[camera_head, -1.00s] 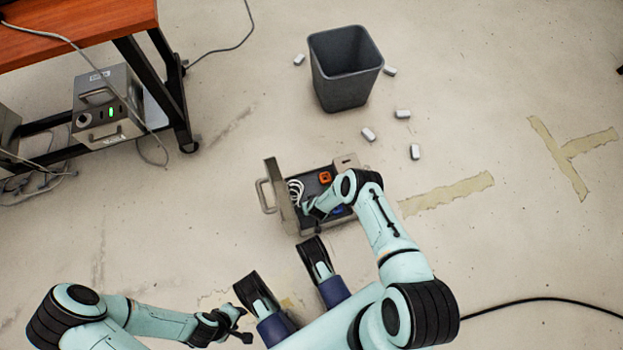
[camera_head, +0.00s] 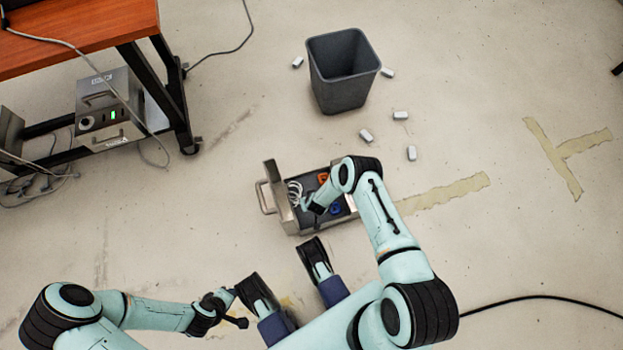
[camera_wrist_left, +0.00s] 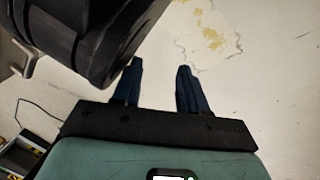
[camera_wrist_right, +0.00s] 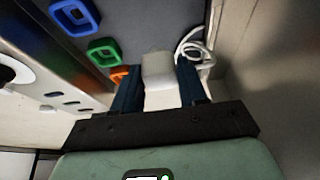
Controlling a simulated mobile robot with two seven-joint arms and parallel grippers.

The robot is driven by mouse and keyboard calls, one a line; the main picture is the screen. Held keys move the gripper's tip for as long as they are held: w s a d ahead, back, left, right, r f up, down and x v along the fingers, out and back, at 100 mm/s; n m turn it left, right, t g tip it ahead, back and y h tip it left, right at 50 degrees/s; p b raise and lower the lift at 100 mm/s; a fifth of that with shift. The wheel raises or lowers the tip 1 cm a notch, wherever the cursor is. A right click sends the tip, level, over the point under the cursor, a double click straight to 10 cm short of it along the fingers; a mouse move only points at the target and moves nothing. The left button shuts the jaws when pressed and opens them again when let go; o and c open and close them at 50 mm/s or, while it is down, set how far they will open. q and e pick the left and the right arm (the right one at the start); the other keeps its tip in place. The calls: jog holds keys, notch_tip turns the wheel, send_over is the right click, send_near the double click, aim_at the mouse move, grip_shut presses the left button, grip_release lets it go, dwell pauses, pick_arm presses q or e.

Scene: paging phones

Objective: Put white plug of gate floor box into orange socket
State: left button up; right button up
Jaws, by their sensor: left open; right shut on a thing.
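The open grey metal floor box (camera_head: 268,192) stands on the floor in front of me. Inside it are the orange socket (camera_head: 323,177) and a coiled white cable (camera_head: 294,190). My right gripper (camera_head: 309,205) is down inside the box. In the right wrist view its jaws (camera_wrist_right: 158,85) are shut on the white plug (camera_wrist_right: 158,70). The orange socket (camera_wrist_right: 121,75) shows just left of the plug, partly hidden by a finger. I cannot tell the plug's height above the panel. My left gripper (camera_wrist_left: 158,75) is open and empty, low at the left (camera_head: 240,321).
Blue (camera_wrist_right: 74,16) and green (camera_wrist_right: 107,51) sockets are beside the orange one. A dark bin (camera_head: 343,75) and several small white blocks (camera_head: 411,153) stand beyond the box. A wheeled table (camera_head: 80,45) is at upper left. Floor on the right is mostly clear.

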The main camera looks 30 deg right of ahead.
pick_arm(q)
jog(key=w+r+t+p, duration=0.1)
jog(key=w+r+p, duration=0.1)
jog(key=w+r, duration=0.25)
pick_arm(e)
notch_tip(320, 180, up, 6)
jog(key=shift+w+r, duration=0.1)
pick_arm(q)
jog(key=shift+m+g+h, duration=0.3)
jog(key=shift+g, duration=0.2)
jog(key=s+d, duration=0.1)
jog(key=s+d+r+p, duration=0.1)
jog(key=s, duration=0.1)
jog(key=s+d+r+p, duration=0.1)
jog(key=shift+s+r, duration=0.15)
jog(key=shift+s, duration=0.2)
pick_arm(e)
notch_tip(320, 180, up, 8)
